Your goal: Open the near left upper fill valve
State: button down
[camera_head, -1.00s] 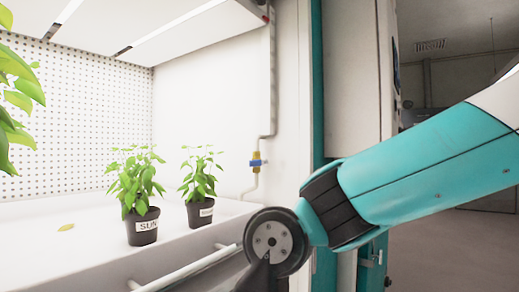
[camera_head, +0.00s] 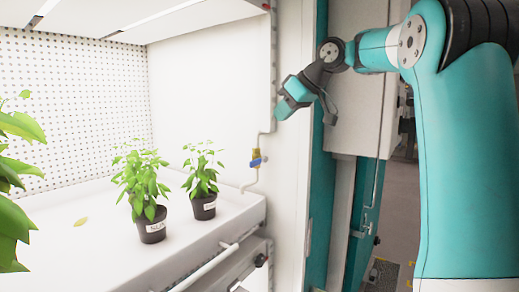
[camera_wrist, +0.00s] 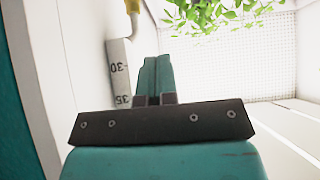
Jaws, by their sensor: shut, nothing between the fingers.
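The fill valve (camera_head: 256,162) is a small brass fitting with a blue handle, on a thin vertical pipe at the right end of the chamber's inner wall. Its handle appears to lie across the pipe. My gripper (camera_head: 283,110) is above the valve and slightly right in the head view, pointing down-left and apart from it. In the wrist view my gripper's teal fingers (camera_wrist: 157,75) are together and empty. A brass-coloured piece (camera_wrist: 132,5), probably part of the valve, is cut off at the top edge there.
A pale scale tube (camera_wrist: 118,75) marked 30 and 35 is left of my fingers. Two potted plants (camera_head: 153,231) (camera_head: 204,207) stand on the white shelf, left of the valve. A white rail (camera_head: 208,263) runs along the shelf front. A teal post (camera_head: 322,160) stands right of the chamber.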

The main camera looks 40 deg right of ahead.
jog(key=p, duration=0.2)
send_over(259, 162)
jog(key=s, duration=0.1)
notch_tip(259, 162, down, 7)
jog(key=shift+s+a+f+p, duration=0.1)
jog(key=shift+a+f+p, duration=0.05)
jog(key=shift+f, duration=0.9)
jog(key=shift+a+f+p, duration=0.15)
jog(key=shift+f, duration=0.85)
jog(key=shift+f, duration=0.1)
